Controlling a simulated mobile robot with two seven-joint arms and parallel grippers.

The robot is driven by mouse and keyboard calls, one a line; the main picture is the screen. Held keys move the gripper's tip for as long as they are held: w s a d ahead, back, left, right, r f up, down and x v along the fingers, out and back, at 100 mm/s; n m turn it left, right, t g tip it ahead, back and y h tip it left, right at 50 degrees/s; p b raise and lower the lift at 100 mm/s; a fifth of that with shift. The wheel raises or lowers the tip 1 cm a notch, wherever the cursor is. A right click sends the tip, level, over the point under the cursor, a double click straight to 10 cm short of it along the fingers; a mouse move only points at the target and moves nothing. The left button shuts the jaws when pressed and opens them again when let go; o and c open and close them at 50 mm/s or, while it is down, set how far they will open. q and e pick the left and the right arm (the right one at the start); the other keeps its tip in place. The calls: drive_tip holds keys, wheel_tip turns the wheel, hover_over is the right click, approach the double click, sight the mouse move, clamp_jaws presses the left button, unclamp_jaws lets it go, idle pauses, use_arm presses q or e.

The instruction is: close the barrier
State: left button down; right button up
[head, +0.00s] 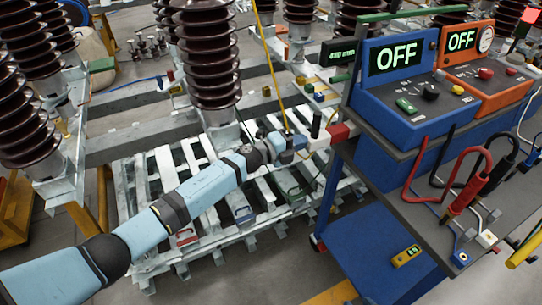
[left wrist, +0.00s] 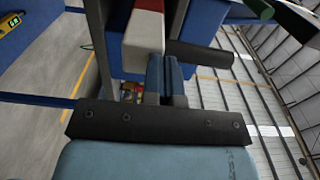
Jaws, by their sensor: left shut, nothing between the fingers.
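A short red and white bar (head: 339,132) projects from the left side of the blue cart, near its post. It looks like the end of the barrier, but its full length is not clear. My left gripper (head: 299,142) is at its white part, with the arm reaching in from the lower left. In the left wrist view the red and white bar (left wrist: 143,45) is just ahead of my shut, empty fingers (left wrist: 165,72). Whether they touch it is unclear. A dark cylindrical piece (left wrist: 200,55) is beside the fingers. My right gripper is not in view.
The cart carries a blue OFF unit (head: 395,75), an orange OFF unit (head: 478,55) and red and black clamps (head: 465,195). A yellow bar (head: 525,248) enters at the lower right. Pale slatted pallets (head: 160,215) and brown insulators (head: 208,60) stand around my left arm.

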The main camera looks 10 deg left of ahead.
sight(322, 133)
use_arm(q)
drive_tip(key=b+x, duration=0.2)
drive_tip(key=x, duration=0.4)
drive_tip(key=shift+w+d+f, duration=0.15)
drive_tip(key=shift+d, duration=0.2)
drive_tip(key=shift+w+d, duration=0.15)
drive_tip(key=shift+d, duration=0.1)
drive_tip(key=shift+d+b, duration=0.1)
drive_tip(key=shift+b, duration=0.2)
drive_tip(key=shift+w+r, duration=0.1)
drive_tip(key=shift+r, duration=0.2)
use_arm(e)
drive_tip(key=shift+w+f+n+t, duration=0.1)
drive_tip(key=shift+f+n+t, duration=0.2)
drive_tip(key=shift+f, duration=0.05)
use_arm(q)
drive_tip(key=shift+r, duration=0.15)
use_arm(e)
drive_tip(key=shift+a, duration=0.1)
